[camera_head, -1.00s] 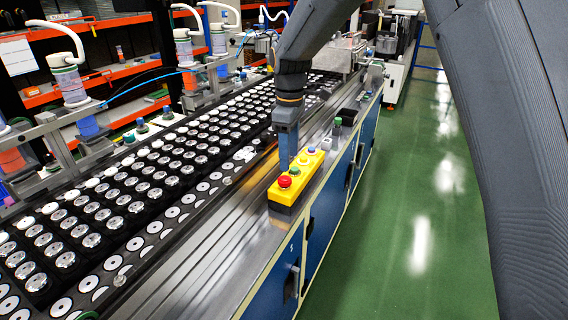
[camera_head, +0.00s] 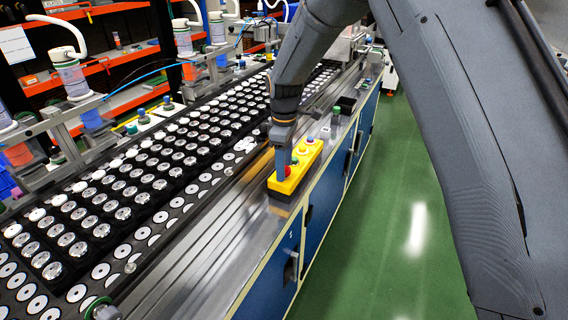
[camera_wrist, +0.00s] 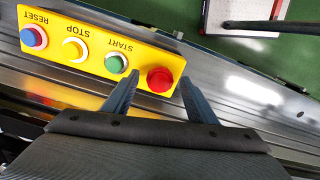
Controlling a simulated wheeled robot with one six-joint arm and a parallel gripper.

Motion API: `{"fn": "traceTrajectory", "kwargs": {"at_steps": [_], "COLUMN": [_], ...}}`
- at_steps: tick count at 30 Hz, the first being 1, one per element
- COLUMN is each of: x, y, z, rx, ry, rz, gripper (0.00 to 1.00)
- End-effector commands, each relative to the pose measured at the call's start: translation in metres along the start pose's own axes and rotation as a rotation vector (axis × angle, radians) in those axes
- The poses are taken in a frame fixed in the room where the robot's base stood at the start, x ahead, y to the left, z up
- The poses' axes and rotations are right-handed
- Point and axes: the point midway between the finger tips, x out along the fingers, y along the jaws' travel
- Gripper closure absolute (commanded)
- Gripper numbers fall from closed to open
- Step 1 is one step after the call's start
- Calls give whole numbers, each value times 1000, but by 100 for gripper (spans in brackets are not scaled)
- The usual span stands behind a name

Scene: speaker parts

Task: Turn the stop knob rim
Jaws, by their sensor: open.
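A yellow control box (camera_head: 314,157) sits on the metal edge of the conveyor line; it also shows in the wrist view (camera_wrist: 99,65). My gripper (camera_wrist: 158,77) is open, with one fingertip on each side of the red knob in the wrist view. I cannot tell whether they touch it. In the head view my gripper (camera_head: 283,172) points down and partly hides the red knob.
Trays of round speaker parts (camera_head: 130,195) fill the conveyor to the left. A small black box (camera_head: 346,104) and a green-topped button (camera_head: 336,112) stand on the edge beyond the control box. Blue cabinets (camera_head: 273,265) are below, with open green floor (camera_head: 385,215) to the right.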

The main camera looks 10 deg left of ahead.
Motion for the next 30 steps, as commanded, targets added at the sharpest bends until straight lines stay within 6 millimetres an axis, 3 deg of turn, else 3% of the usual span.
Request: {"fn": "traceTrajectory", "kwargs": {"at_steps": [1,8,20,30], "x": [0,0,0,0], "y": [0,0,0,0], "z": [0,0,0,0], "rx": [0,0,87,339], "ry": [0,0,0,0], "rz": [0,0,0,0], "gripper": [51,89,89,89]}}
